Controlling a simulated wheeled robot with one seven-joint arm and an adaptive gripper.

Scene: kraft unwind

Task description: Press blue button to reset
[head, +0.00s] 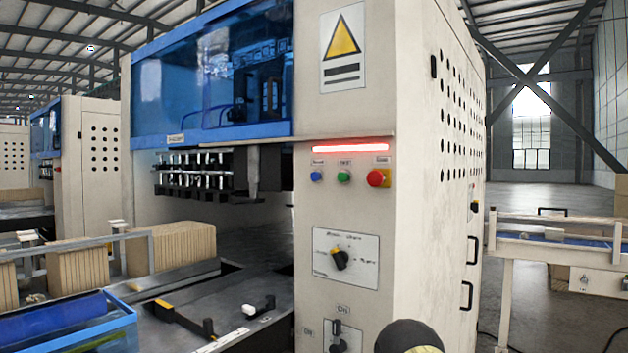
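The blue button (316,176) is a small round button on the white front panel of the machine. It sits at the left end of a row, under a lit red light bar (350,148). A green button (344,177) is in the middle of the row. A larger red button (378,178) on a yellow base is at the right end. Nothing covers the blue button. My gripper is not visible; a dark rounded shape at the bottom edge may be part of my arm, well below the buttons.
A rotary selector (340,259) is on a plate below the buttons, with another knob (338,345) lower down. A conveyor (560,240) stands at the right, with open floor behind.

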